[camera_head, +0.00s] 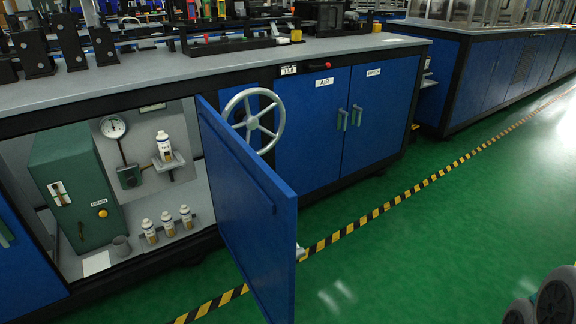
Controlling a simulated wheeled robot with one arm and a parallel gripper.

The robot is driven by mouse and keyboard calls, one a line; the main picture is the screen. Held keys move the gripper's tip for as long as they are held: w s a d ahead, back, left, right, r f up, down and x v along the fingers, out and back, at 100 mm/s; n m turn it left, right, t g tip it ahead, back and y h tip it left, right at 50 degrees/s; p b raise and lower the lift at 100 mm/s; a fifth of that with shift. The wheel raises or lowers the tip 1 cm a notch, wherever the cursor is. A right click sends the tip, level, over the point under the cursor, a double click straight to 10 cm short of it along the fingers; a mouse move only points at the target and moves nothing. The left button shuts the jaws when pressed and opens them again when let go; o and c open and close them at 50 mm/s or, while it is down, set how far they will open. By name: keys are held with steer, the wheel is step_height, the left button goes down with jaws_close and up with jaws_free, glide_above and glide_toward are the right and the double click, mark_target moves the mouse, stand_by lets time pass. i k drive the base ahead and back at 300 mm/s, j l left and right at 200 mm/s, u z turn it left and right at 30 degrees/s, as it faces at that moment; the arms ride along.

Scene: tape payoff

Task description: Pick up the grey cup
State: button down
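The small grey cup (121,246) stands upright on the floor of the open cabinet in the lower left. It is just right of the green box and close to a white sheet. Nothing touches it from above. My gripper does not show in this view.
The open blue door (245,205) juts out right of the cup. Inside the cabinet are a green box (78,188), several white bottles (168,223), a bottle on a small shelf (165,147) and a gauge (113,127).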

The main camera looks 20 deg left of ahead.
mark_target(122, 247)
steer(key=i+l+u, duration=0.15)
steer(key=u, duration=0.3)
steer(key=i+l+u, duration=0.15)
steer(key=u, duration=0.3)
steer(key=i+l+u, duration=0.1)
steer(key=l+u, duration=0.35)
steer(key=i+l+u, duration=0.1)
steer(key=u, duration=0.3)
steer(key=l+u, duration=0.45)
steer(key=i+l+u, duration=0.8)
steer(key=i+l, duration=0.15)
steer(key=l, duration=0.2)
steer(key=k+j, duration=0.15)
steer(key=j, duration=0.2)
steer(key=k+j, duration=0.15)
steer(key=j, duration=0.2)
steer(key=k+j+z, duration=0.1)
steer(key=j, duration=0.25)
steer(key=j+z, duration=0.2)
steer(key=j, duration=1.25)
steer(key=i+j, duration=0.2)
steer(key=i, duration=0.2)
steer(key=i+j+z, duration=0.1)
steer(key=i, duration=0.3)
steer(key=i+j, duration=0.25)
steer(key=i, duration=0.2)
steer(key=i+z, duration=0.1)
steer(key=i, duration=0.15)
